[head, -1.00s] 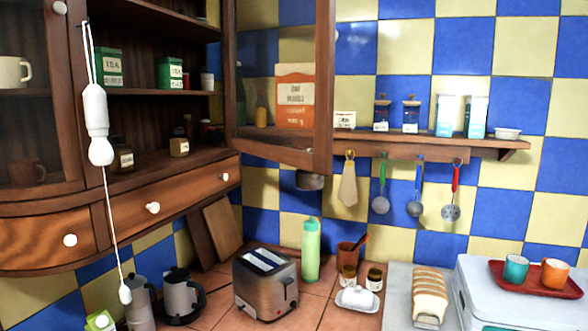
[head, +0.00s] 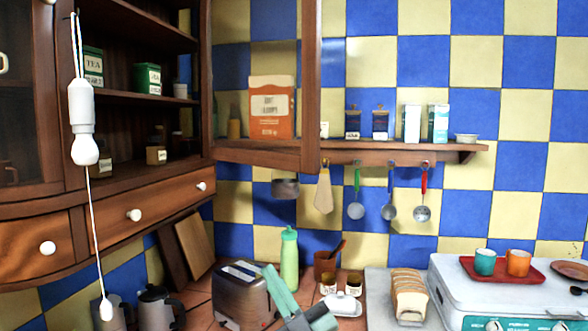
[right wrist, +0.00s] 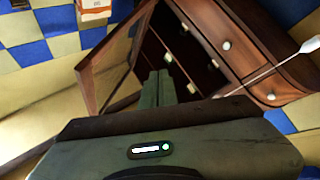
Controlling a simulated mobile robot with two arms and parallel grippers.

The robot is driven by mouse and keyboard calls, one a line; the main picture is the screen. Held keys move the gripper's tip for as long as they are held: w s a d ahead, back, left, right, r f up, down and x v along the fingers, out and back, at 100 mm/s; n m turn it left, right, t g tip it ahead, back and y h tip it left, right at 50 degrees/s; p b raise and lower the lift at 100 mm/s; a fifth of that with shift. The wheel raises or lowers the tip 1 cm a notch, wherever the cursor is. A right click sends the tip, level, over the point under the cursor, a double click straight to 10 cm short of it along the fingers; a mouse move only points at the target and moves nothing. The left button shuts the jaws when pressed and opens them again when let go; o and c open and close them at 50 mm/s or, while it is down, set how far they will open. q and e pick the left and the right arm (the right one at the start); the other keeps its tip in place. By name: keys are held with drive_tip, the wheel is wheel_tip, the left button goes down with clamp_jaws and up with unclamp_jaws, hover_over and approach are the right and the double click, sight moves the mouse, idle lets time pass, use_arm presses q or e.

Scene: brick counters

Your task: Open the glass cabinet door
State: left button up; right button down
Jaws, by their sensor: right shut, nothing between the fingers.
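The cabinet door with a glass pane (head: 310,85) stands swung out from the wooden cabinet (head: 130,180). Its brown frame and clear pane also show in the right wrist view (right wrist: 88,88). An orange box shows through the pane. A second glass door (head: 25,110) at the far left looks closed. My right gripper (head: 272,275) is shut and empty, low in the head view in front of the toaster and below the open door. Its fingers (right wrist: 160,82) point toward the cabinet in the right wrist view; no contact with the door is visible. My left gripper is out of view.
A white bulb (head: 84,150) hangs on a cord before the cabinet. The toaster (head: 238,285), green bottle (head: 289,262) and bread (head: 408,295) stand on the counter. A shelf with hanging utensils (head: 390,150) runs right of the door.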

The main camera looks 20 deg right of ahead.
drive_tip(key=s+a+r+n+g+y, duration=0.3)
drive_tip(key=a+r+n+g+y, duration=0.8)
drive_tip(key=n, duration=0.7)
drive_tip(key=m+t+h, duration=0.5)
drive_tip(key=m+h, duration=0.2)
drive_tip(key=h, duration=0.7)
approach(294, 165)
drive_tip(key=s+a, duration=0.4)
drive_tip(key=a, duration=0.1)
drive_tip(key=shift+m, duration=0.3)
drive_tip(key=w+p, duration=0.2)
drive_tip(key=w, duration=0.1)
drive_tip(key=w+d+p, duration=0.1)
drive_tip(key=w, duration=0.3)
drive_tip(key=w+r+p, duration=0.1)
drive_tip(key=w+p, duration=0.1)
drive_tip(key=w, duration=0.2)
drive_tip(key=shift+d+p, duration=0.2)
drive_tip(key=shift+p, duration=0.15)
drive_tip(key=shift+d+f, duration=0.1)
drive_tip(key=shift+d, duration=0.55)
drive_tip(key=shift+w, duration=0.1)
drive_tip(key=shift+a, duration=0.1)
